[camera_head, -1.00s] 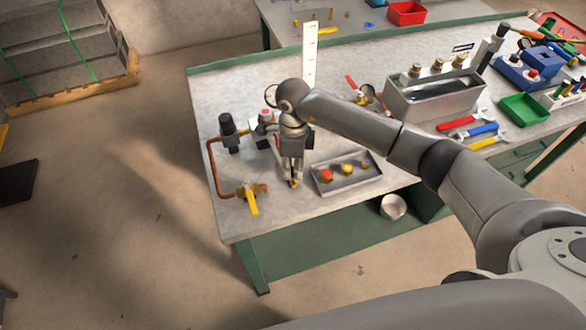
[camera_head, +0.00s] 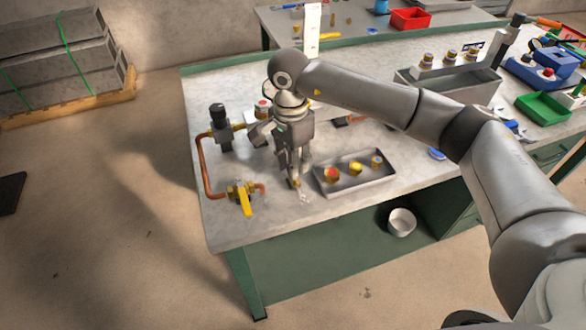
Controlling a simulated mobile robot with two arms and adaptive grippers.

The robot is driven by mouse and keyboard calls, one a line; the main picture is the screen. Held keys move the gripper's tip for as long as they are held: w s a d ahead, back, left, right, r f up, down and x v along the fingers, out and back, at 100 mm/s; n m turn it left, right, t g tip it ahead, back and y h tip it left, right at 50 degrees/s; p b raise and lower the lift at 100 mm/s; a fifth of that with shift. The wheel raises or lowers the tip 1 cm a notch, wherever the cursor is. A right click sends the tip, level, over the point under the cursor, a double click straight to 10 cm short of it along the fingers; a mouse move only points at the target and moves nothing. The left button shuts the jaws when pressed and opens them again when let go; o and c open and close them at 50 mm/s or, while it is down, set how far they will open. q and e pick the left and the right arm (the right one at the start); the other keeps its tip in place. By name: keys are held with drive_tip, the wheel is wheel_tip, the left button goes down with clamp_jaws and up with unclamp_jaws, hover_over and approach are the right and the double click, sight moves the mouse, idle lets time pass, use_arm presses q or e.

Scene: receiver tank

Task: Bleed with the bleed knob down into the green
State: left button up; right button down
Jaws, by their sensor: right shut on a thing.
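My right gripper (camera_head: 295,182) points down at the front of the bench and is shut on a small brass piece, apparently the bleed knob, mostly hidden by the fingers. A faint pale patch (camera_head: 305,197) shows just right of the fingertips. A copper pipe (camera_head: 205,172) runs from a black-topped regulator (camera_head: 219,122) to a brass valve with a yellow lever (camera_head: 243,198), left of the gripper. A round gauge rim (camera_head: 267,88) is mostly hidden behind my right arm; its green band and needle cannot be read. My left gripper is out of view.
A shallow metal tray (camera_head: 378,178) with several coloured-top fittings stands close right of the gripper. A larger metal tank (camera_head: 455,88) and a green bin (camera_head: 543,106) stand farther right. The bench's front left corner is clear.

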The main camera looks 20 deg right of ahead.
drive_tip(key=shift+n+b, duration=0.45)
drive_tip(key=shift+n, duration=0.05)
drive_tip(key=c, duration=1.2)
unclamp_jaws()
drive_tip(key=r, duration=1.2)
drive_tip(key=shift+w+a, duration=0.15)
drive_tip(key=shift+w, duration=0.1)
